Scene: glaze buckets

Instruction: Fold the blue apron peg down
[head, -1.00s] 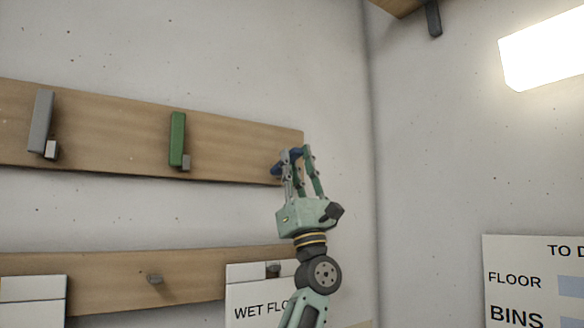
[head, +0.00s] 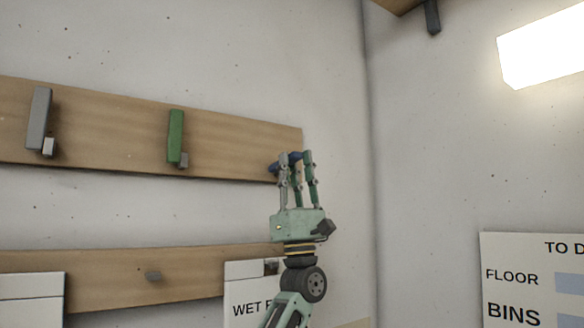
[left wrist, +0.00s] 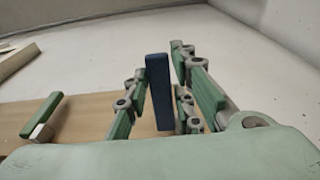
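The blue apron peg (head: 275,168) is at the right end of the upper wooden board (head: 230,150). It is partly hidden by my left gripper (head: 297,157) in the head view and looks to jut out from the board. In the left wrist view the blue peg (left wrist: 159,92) stands upright in the picture between the fingers of my left gripper (left wrist: 160,65). The fingers are apart, with a visible gap on the peg's right side; contact on its left side is unclear. My right gripper is not in view.
A green peg (head: 176,136) and a grey peg (head: 39,118) are on the same board, to the left. The room corner is close on the right.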

